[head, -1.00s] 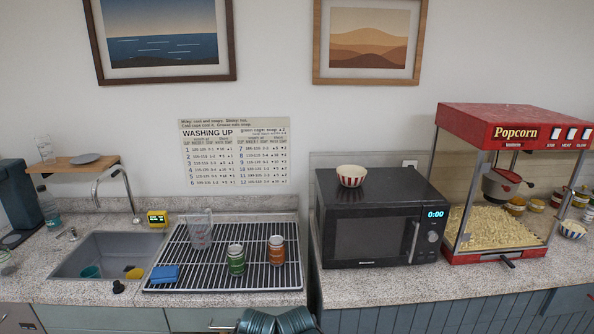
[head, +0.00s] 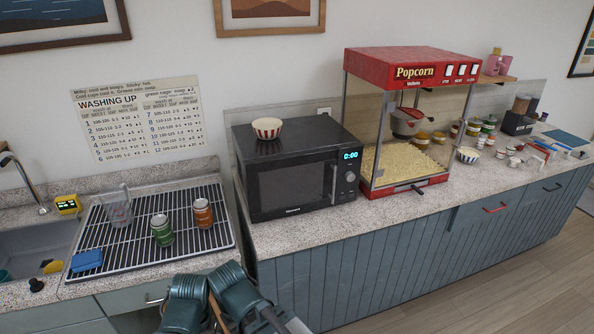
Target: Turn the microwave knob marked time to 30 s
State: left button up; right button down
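The black microwave (head: 292,182) stands on the counter in the middle of the head view, its door shut. Its display (head: 350,155) reads 0:00 in cyan. A round knob (head: 350,176) sits below the display, right of the door handle (head: 333,185); its markings are too small to read. A red-and-white striped bowl (head: 267,128) stands on top of the microwave. Teal parts of my arms show at the bottom edge, below and in front of the counter, well away from the microwave. No fingertips of either gripper can be made out.
A red popcorn machine (head: 405,130) stands close to the microwave's right side. Counter (head: 300,233) in front of the microwave is clear.

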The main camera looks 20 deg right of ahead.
aim_at(350, 176)
jog(key=i+z, duration=0.1)
jog(key=z, duration=0.35)
jog(key=i+z, duration=0.1)
jog(key=z, duration=0.35)
jog(key=i+j+z, duration=0.1)
jog(key=z, duration=0.8)
jog(key=i+j, duration=0.05)
jog(key=j, duration=0.05)
